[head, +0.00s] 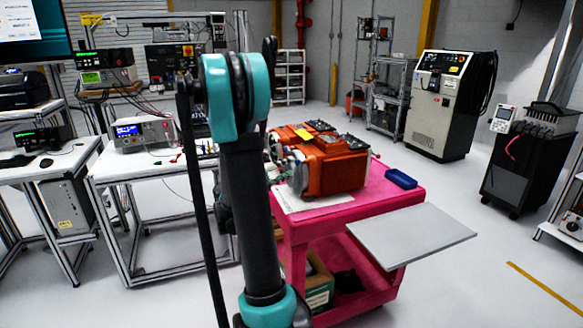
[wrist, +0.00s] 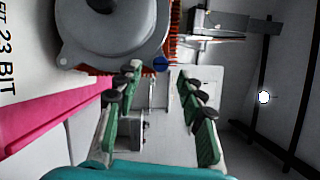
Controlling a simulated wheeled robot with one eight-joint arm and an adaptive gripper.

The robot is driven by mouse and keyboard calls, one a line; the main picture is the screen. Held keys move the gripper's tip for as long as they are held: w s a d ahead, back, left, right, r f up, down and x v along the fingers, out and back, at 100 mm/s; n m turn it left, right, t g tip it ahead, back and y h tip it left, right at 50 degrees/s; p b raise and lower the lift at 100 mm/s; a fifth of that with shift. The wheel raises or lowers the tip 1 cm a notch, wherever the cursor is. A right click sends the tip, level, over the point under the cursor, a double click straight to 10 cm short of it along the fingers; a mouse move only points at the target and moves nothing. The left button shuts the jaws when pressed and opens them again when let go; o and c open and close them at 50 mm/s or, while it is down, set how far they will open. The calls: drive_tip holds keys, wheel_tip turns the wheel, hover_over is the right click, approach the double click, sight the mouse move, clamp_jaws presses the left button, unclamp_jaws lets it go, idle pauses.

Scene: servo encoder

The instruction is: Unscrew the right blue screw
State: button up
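A blue screw (wrist: 160,64) sits at the edge of a grey round housing (wrist: 115,22) in the wrist view. My gripper (wrist: 159,72) has green fingers with dark pads. They are spread apart, with the screw in line with the gap near the tips; I see no contact. In the head view, the orange machine (head: 335,165) with grey parts on its left side stands on a pink cart (head: 405,192). My arm hides the gripper there, and I cannot make out the screw in that view. No second blue screw shows in the wrist view.
A blue tray (head: 400,178) lies on the cart's right side, and a grey side shelf (head: 410,235) sticks out at the front right. A white bench (head: 125,172) with instruments stands to the left. Open floor lies right of the cart.

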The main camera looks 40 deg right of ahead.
drive_tip(key=s+a, duration=0.1)
drive_tip(key=a, duration=0.8)
drive_tip(key=shift+s+f, duration=0.2)
drive_tip(key=shift+f, duration=0.05)
